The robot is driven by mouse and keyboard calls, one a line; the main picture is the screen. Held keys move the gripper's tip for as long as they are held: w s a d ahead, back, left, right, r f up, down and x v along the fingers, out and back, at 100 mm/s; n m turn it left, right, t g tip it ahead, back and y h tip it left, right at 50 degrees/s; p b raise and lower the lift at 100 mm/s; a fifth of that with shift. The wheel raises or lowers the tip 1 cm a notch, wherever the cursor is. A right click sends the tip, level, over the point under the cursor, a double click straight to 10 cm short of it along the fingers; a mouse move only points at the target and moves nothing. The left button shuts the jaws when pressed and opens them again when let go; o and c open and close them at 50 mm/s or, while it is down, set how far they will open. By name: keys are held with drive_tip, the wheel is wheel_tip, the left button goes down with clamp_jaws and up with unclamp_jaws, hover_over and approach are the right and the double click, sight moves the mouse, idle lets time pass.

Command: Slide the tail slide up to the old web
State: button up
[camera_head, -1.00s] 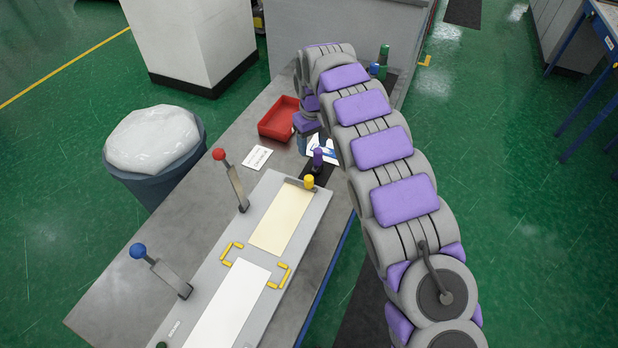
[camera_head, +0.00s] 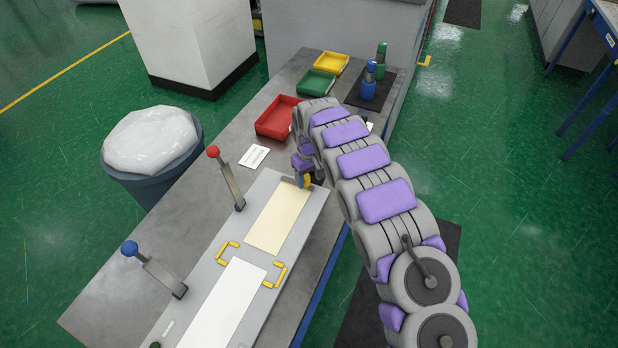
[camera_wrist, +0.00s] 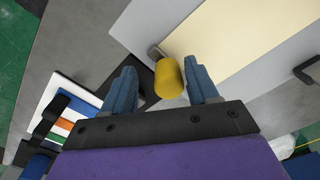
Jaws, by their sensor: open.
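The yellow knob (camera_head: 306,181) of a slide stands at the far end of the cream strip (camera_head: 277,218) on the grey splicing bed. In the wrist view the yellow knob (camera_wrist: 169,78) is upright on a grey bracket (camera_wrist: 156,52) between my two blue fingertips. My gripper (camera_wrist: 161,70) is open, with visible gaps on both sides of the knob. In the head view my gripper (camera_head: 303,170) is partly hidden by my arm. I cannot tell which strip is the old web.
Red-knobbed (camera_head: 213,152) and blue-knobbed (camera_head: 130,249) levers stand along the bed's left side. Red (camera_head: 277,119), green (camera_head: 316,84) and yellow (camera_head: 330,63) trays are at the back. Blue (camera_head: 368,85) and green (camera_head: 381,55) bottles stand on a dark mat. A bin (camera_head: 155,170) is left.

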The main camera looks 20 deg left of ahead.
drive_tip(key=shift+a+f, duration=0.25)
drive_tip(key=shift+a, duration=0.35)
drive_tip(key=shift+a+f, duration=0.2)
drive_tip(key=shift+a, duration=0.4)
drive_tip(key=shift+d+r, duration=0.2)
drive_tip(key=shift+d, duration=0.7)
drive_tip(key=c, duration=0.6)
drive_tip(key=shift+a, duration=0.25)
clamp_jaws()
drive_tip(key=shift+s, duration=0.1)
